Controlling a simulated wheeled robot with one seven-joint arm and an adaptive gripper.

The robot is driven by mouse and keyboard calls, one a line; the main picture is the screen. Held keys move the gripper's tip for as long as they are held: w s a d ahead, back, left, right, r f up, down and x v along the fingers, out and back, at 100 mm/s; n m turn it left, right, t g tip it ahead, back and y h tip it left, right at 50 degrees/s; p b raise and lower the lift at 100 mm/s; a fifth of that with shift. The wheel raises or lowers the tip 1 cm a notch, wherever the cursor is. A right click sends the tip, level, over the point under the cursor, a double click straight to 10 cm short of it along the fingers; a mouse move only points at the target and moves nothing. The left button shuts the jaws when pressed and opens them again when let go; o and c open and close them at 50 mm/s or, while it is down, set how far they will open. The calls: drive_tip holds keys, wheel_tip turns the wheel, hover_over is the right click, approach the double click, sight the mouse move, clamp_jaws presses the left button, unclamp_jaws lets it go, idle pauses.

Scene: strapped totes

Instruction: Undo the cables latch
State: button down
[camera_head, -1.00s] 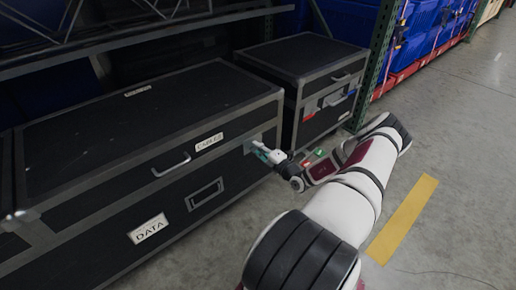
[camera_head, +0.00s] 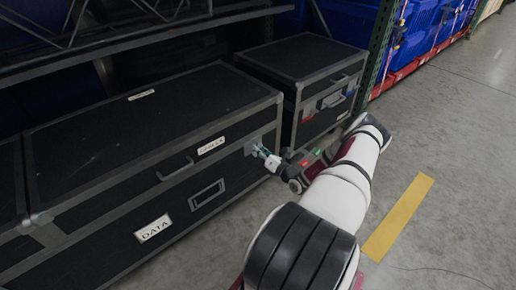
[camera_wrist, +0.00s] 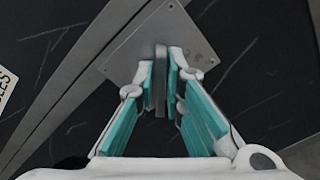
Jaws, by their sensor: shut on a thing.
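A large black case with a label that appears to read "CABLES" (camera_head: 211,146) stands on the left, its lid closed. The cables latch (camera_wrist: 160,78) is a thin grey tab standing out from a square metal plate (camera_wrist: 128,48) at the lid seam near the case's right end. My gripper (camera_head: 258,151) is at this latch. In the wrist view, my gripper's teal-padded fingers (camera_wrist: 161,88) stand on both sides of the tab and are shut on it. The tab's base is partly hidden between the fingertips.
The same case carries a "DATA" label (camera_head: 153,228) lower on its front and a handle (camera_head: 175,170). A smaller black case (camera_head: 301,60) stands behind on the right. A green rack post (camera_head: 383,45) rises beside it. The floor on the right is clear, with a yellow stripe (camera_head: 398,218).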

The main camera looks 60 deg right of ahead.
drive_tip(key=n+p, duration=0.1)
drive_tip(key=n, duration=0.3)
drive_tip(key=shift+f+n+p, duration=0.1)
drive_tip(key=shift+n+p, duration=0.65)
drive_tip(key=shift+n, duration=1.35)
drive_tip(key=shift+s, duration=0.1)
drive_tip(key=c, duration=1.8)
unclamp_jaws()
drive_tip(key=shift+o, duration=0.2)
drive_tip(key=v, duration=1.2)
